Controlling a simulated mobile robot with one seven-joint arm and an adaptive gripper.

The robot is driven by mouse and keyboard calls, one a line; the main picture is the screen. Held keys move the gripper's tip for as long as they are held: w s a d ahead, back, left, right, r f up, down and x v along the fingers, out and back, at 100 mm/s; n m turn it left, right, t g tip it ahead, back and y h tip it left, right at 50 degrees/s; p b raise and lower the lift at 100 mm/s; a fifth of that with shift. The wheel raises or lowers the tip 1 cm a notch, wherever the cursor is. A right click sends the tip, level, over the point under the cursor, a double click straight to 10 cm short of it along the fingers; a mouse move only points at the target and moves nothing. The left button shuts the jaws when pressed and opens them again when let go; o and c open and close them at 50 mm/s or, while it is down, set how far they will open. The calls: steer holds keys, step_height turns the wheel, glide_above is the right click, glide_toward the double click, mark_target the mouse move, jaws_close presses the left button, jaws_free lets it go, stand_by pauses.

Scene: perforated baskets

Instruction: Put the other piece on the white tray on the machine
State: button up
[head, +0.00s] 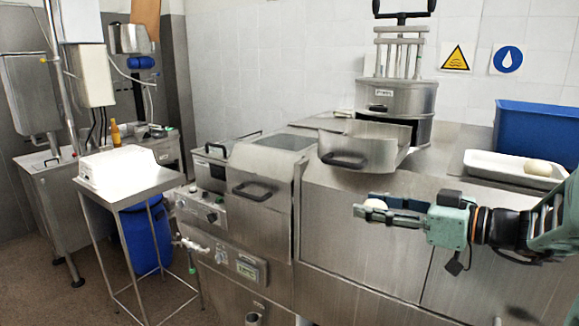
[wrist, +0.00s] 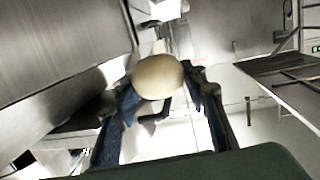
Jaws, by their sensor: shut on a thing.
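My gripper (head: 370,208) is shut on a pale, rounded piece (head: 376,203), held in front of the machine's steel front. In the wrist view the held piece (wrist: 158,77) sits between the two fingers. The white tray (head: 482,168) lies on the machine's top at the right, behind and above my gripper. A similar pale piece (head: 538,167) lies in that tray towards its right end. The held piece is apart from the tray.
A blue bin (head: 540,130) stands right behind the tray. A steel pot (head: 396,98) and an angled steel chute (head: 360,150) are left of the tray. A white box-like object (head: 125,167) lies on a small steel table at the left.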

steer(key=a+f, duration=0.1)
steer(key=f, duration=1.3)
steer(key=s+a+f+n+g, duration=0.1)
steer(key=a+f, duration=0.1)
steer(key=f, duration=1.2)
steer(key=shift+s+a+f+y, duration=0.25)
steer(key=shift+s+y, duration=0.05)
steer(key=shift+y, duration=0.1)
step_height(320, 180, up, 2)
steer(key=shift+r+p, duration=0.1)
steer(key=shift+p, duration=1)
steer(key=shift+w+a, duration=0.1)
steer(key=shift+a, duration=0.05)
